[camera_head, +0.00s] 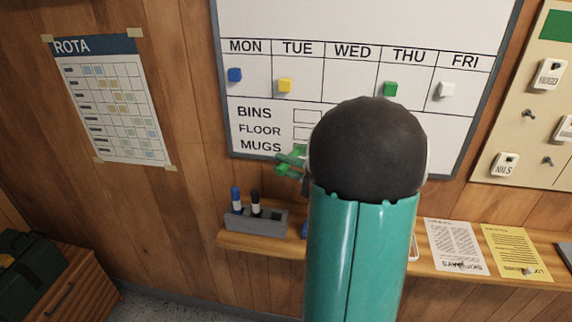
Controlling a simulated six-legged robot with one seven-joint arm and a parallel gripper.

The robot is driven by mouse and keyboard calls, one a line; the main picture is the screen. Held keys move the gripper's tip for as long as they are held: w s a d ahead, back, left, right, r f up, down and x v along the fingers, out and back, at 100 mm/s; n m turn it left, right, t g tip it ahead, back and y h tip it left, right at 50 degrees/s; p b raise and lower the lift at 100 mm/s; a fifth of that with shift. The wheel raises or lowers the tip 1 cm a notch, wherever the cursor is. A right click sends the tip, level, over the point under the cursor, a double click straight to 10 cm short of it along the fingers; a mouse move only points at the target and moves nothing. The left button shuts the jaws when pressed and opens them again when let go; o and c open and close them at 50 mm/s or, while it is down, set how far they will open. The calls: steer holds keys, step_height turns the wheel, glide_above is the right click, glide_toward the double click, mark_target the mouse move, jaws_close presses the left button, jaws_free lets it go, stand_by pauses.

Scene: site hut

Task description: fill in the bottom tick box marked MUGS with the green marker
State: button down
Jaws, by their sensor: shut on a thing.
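The whiteboard (262,24) hangs on the wood wall. Its lower left lists BINS, FLOOR and MUGS. A tick box (307,116) shows beside BINS, and part of another (300,131) beside FLOOR. My gripper (290,161) is mostly hidden by my arm's dark joint. Green parts show just right of MUGS, close to the board; I cannot tell marker from finger there. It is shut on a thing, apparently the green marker. Contact with the board cannot be told.
A grey holder (268,222) with a blue marker (237,199) and a black marker (255,203) stands on the wooden shelf (262,243). Papers (455,247) lie on the shelf at right. Coloured magnets sit on the board. A key board (530,100) hangs at right.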

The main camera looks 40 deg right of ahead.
steer(key=shift+d, duration=0.1)
steer(key=shift+s+d, duration=0.25)
steer(key=shift+s, duration=0.1)
steer(key=shift+s+d, duration=0.25)
steer(key=shift+s, duration=0.15)
stand_by(0.3)
steer(key=shift+s+d, duration=0.35)
steer(key=shift+s, duration=0.05)
steer(key=shift+s+d, duration=0.25)
steer(key=shift+s, duration=0.15)
